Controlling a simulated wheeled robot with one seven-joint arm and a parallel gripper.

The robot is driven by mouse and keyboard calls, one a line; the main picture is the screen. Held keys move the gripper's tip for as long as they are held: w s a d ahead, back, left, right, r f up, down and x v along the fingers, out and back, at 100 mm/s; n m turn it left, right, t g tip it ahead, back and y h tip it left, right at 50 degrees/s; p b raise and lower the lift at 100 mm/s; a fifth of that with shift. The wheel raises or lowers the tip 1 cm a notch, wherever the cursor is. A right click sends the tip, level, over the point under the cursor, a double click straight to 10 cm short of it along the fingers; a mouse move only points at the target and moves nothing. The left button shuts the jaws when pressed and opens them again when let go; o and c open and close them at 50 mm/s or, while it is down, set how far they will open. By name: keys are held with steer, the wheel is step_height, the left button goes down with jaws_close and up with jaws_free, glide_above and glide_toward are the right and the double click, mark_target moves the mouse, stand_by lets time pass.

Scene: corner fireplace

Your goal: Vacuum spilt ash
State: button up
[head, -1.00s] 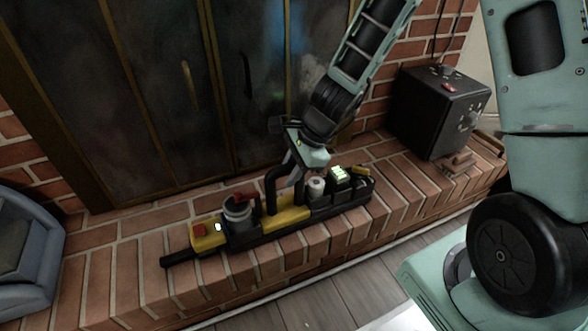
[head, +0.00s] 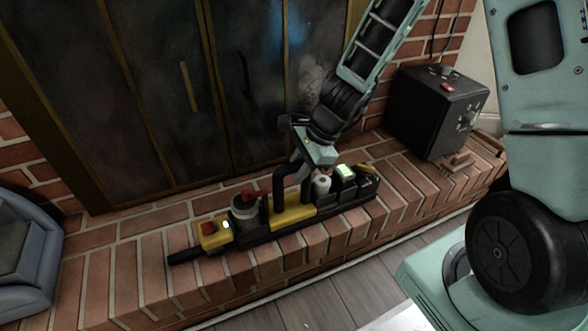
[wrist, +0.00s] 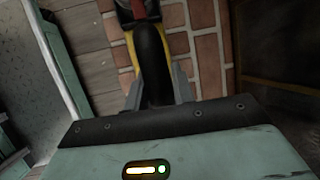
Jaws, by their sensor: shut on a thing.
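A long yellow and black handheld vacuum (head: 292,214) lies along the brick hearth, its black nozzle end at the left. It has a red-topped part near the left and a lit green panel near the right. My gripper (head: 301,166) reaches down from the upper right and is shut on the vacuum's black handle (head: 280,184). In the wrist view the dark handle (wrist: 152,55) runs between the fingers of my gripper (wrist: 157,88). I cannot make out any spilt ash. Whether the vacuum is lifted off the bricks is hard to tell.
Dark fireplace doors (head: 160,100) with brass-coloured frames stand behind the brick hearth (head: 95,285). A black box (head: 430,112) with a red switch sits at the hearth's right. A blue-grey object (head: 25,255) is at the left edge. Wooden floor (head: 345,298) lies in front.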

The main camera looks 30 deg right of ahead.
steer(key=shift+d+p, duration=0.7)
steer(key=shift+d, duration=4.3)
step_height(320, 180, up, 6)
steer(key=p, duration=0.6)
steer(key=shift+r, duration=0.4)
